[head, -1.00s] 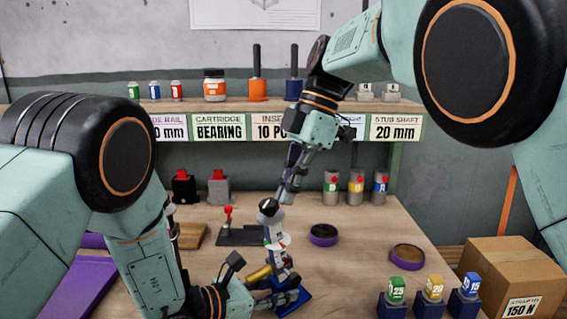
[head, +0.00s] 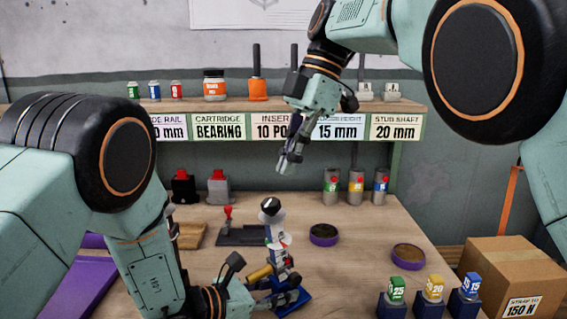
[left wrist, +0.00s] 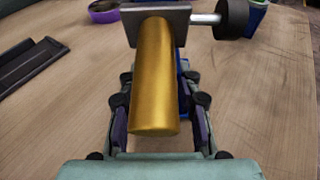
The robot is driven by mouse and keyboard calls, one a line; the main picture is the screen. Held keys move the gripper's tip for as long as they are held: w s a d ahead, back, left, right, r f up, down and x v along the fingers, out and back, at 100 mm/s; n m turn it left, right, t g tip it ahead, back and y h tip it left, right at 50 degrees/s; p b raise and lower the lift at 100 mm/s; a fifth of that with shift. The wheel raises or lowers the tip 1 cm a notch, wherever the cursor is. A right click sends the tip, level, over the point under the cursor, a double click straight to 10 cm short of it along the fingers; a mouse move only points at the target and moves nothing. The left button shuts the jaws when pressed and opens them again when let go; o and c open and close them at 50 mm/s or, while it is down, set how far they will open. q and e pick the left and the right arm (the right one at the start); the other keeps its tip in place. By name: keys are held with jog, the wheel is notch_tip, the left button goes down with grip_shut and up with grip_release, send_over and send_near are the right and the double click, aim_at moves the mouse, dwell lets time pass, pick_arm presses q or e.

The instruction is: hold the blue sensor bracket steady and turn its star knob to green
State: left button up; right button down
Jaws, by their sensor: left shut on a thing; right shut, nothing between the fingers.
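The blue sensor bracket (head: 296,303) stands upright on the bench, with a blue base and a white post marked with red. A dark knob (head: 271,207) tops the post above a white disc; its colour setting is too small to read. A brass cylinder (head: 259,273) sticks out of the bracket's side and fills the middle of the left wrist view (left wrist: 155,85). My left gripper (head: 284,297) is shut on the bracket low down, its fingers either side below the cylinder; the contact is partly hidden. My right gripper (head: 285,168) is shut, empty and well above the knob.
Purple round dishes (head: 323,235) lie right of the bracket. Small numbered blocks (head: 433,289) stand at the front right, with a cardboard box (head: 515,268) beyond. Grey cans (head: 356,187) stand at the back below a labelled shelf (head: 290,107). A dark fixture (head: 243,236) sits behind left.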

pick_arm(q)
jog(key=shift+f, duration=0.1)
dwell(0.3)
jog(key=o, duration=1.3)
jog(key=shift+c, duration=0.2)
jog(key=shift+a, duration=0.1)
jog(key=v, duration=1)
jog(key=shift+s+a+r, duration=0.1)
jog(key=shift+r, duration=0.2)
jog(key=shift+s+a+r, duration=0.2)
jog(key=shift+s+a, duration=0.25)
jog(key=shift+a, duration=0.1)
jog(key=shift+s, duration=0.1)
